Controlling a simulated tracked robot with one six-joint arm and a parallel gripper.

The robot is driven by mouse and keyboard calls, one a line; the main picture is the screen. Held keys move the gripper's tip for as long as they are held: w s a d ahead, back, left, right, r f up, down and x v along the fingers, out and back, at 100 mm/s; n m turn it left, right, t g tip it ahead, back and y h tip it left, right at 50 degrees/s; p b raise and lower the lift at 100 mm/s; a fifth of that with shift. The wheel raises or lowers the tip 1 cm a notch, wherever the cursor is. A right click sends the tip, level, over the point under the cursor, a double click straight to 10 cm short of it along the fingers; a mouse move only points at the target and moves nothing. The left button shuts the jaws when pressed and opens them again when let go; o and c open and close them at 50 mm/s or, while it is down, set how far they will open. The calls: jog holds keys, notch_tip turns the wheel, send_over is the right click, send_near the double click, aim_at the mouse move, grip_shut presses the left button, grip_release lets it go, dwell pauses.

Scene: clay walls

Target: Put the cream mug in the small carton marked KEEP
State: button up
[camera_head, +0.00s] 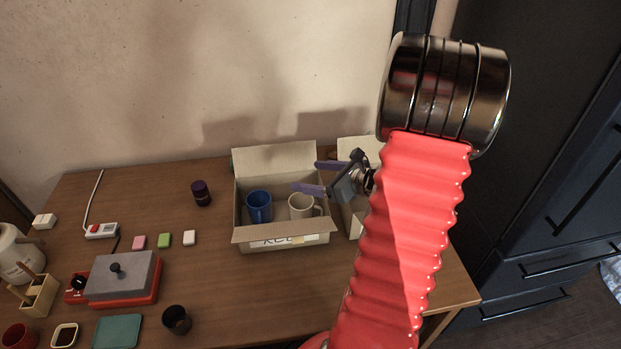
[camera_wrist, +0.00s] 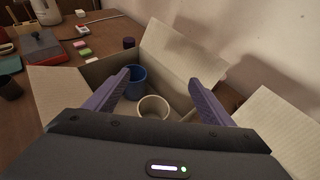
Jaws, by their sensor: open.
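The cream mug (camera_head: 301,206) stands upright inside an open cardboard carton (camera_head: 282,159). A blue mug (camera_head: 258,206) stands to its left in the same carton. The lettering on this carton's front is partly covered by its front flap; it looks like the start of KEEP. My gripper (camera_head: 305,177) is open and empty above the right side of the carton, apart from the cream mug. In the wrist view the cream mug (camera_wrist: 153,108) shows between and below my two purple fingers, with the blue mug (camera_wrist: 136,82) beyond the left finger.
A second carton (camera_head: 350,220) stands just right, mostly hidden behind my arm. A dark purple jar (camera_head: 201,193) stands left of the cartons. A dark cup (camera_head: 177,319), a grey-and-red device (camera_head: 122,277) and small blocks occupy the table's left. The wall rises behind.

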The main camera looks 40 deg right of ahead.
jog(key=v, duration=1.1)
jog(key=shift+w+a+f, duration=0.1)
jog(key=shift+a, duration=0.05)
dwell(0.4)
jog(key=w+a+r+n+g+y, duration=0.15)
jog(key=a+n+g, duration=0.25)
jog(key=a+n, duration=0.5)
jog(key=w+a+r+n+g+y, duration=0.1)
jog(key=a+r+n+g+y, duration=0.15)
jog(key=a+n, duration=0.7)
jog(key=s+a+r+n+h, duration=0.3)
jog(key=a+n, duration=0.4)
jog(key=s+a+r+n+g+h, duration=0.1)
jog(key=s+a+r+n+h, duration=0.2)
jog(key=a+n, duration=0.5)
jog(key=shift+s+a+h, duration=0.2)
jog(key=shift+a+h, duration=0.1)
jog(key=shift+c, duration=0.4)
